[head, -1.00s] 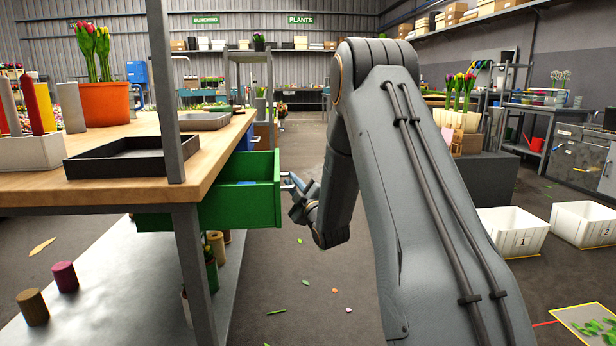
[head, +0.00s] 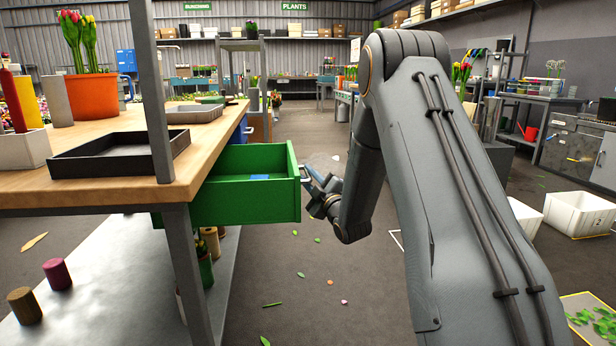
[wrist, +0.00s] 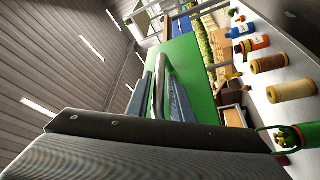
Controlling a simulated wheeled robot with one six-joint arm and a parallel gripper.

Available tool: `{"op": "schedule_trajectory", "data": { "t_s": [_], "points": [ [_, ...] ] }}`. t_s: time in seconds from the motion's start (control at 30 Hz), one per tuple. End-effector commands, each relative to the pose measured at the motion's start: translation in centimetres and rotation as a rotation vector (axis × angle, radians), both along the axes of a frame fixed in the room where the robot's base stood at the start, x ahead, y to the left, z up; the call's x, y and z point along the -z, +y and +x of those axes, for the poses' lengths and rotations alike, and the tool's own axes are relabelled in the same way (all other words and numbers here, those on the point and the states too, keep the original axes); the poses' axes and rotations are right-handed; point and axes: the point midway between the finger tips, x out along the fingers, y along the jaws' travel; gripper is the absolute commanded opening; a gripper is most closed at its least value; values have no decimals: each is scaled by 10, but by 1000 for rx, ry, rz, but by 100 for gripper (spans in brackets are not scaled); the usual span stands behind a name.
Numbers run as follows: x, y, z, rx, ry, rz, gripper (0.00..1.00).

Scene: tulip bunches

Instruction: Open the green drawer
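The green drawer (head: 245,205) stands pulled out from under the wooden workbench, its open top showing a green inside and a small blue item (head: 260,177). Its front panel fills the middle of the wrist view (wrist: 190,62). My gripper (head: 312,182) is at the metal handle on the drawer's front. In the wrist view the handle bar (wrist: 161,85) lies between my two blue-grey fingers (wrist: 162,100), which look closed around it. The exact finger contact is partly hidden.
The workbench top (head: 80,190) holds a black tray (head: 120,155) and an orange pot of tulips (head: 92,95). A grey post (head: 153,90) rises at the bench corner. White bins (head: 578,215) stand on the floor at right. The floor before the drawer is mostly clear.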

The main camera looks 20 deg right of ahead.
Motion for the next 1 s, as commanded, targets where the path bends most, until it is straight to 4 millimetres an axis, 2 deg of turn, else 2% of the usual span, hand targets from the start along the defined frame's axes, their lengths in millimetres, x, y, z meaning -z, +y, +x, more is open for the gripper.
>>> {"op": "schedule_trajectory", "data": {
  "t_s": [0.33,0.73,1.0],
  "points": [
    [0,-1,-5,1,0,0,20],
    [13,-11,-63,2,3,1,20],
    [16,-12,-76,0,0,0,20]
  ]
}}
